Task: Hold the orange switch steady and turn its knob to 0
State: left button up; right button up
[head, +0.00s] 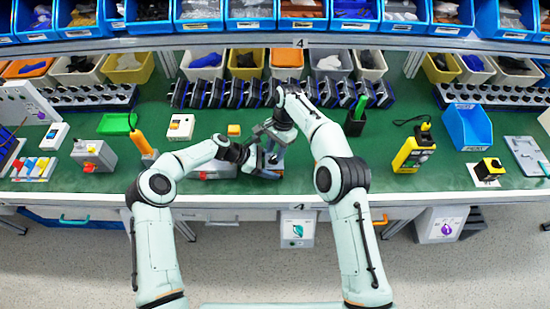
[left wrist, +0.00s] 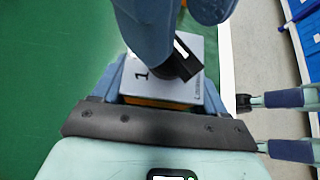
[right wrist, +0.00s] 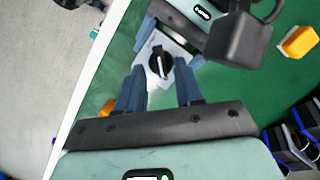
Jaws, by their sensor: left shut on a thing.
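The switch has a pale grey top face (left wrist: 198,82) marked with a 1 and an orange lower part (left wrist: 150,103). Its black knob (left wrist: 180,66) carries a white pointer mark, and shows from above in the right wrist view (right wrist: 160,64). No 0 mark is readable. My left gripper (head: 255,160) is shut on the switch body, with a finger on either side. My right gripper (right wrist: 160,64) is open, with its fingertips on both sides of the knob and visible gaps. In the head view the grippers largely hide the switch.
Racks of dark plates (head: 215,93) line the back. A yellow device (head: 413,150) stands at the right.

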jog(key=shift+f, duration=0.95)
grip_shut()
